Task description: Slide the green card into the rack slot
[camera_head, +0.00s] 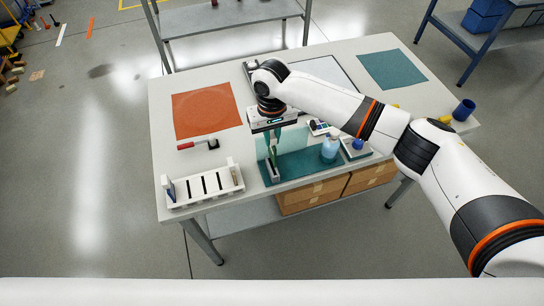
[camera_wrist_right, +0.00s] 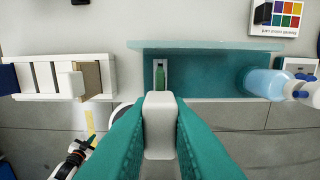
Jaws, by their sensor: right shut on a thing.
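The white rack (camera_head: 204,187) stands at the table's front left, with a blue card at its left end, a tan card at its right and dark empty slots between. It also shows in the right wrist view (camera_wrist_right: 40,96). My right gripper (camera_head: 272,146) is over the teal tray, pointing down, right of the rack. Its teal fingers (camera_wrist_right: 160,118) are closed on a pale block. The green card (camera_wrist_right: 160,80) shows beyond it, upright in a narrow grey holder (camera_head: 273,173). Where block and card join is hidden. My left gripper is not in view.
A teal tray (camera_head: 297,166) holds a pale blue bottle (camera_head: 329,150) right of the gripper. A red-handled tool (camera_head: 200,145) lies behind the rack. An orange mat (camera_head: 206,110) and a teal mat (camera_head: 392,69) lie farther back. A blue cup (camera_head: 464,110) stands at the right edge.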

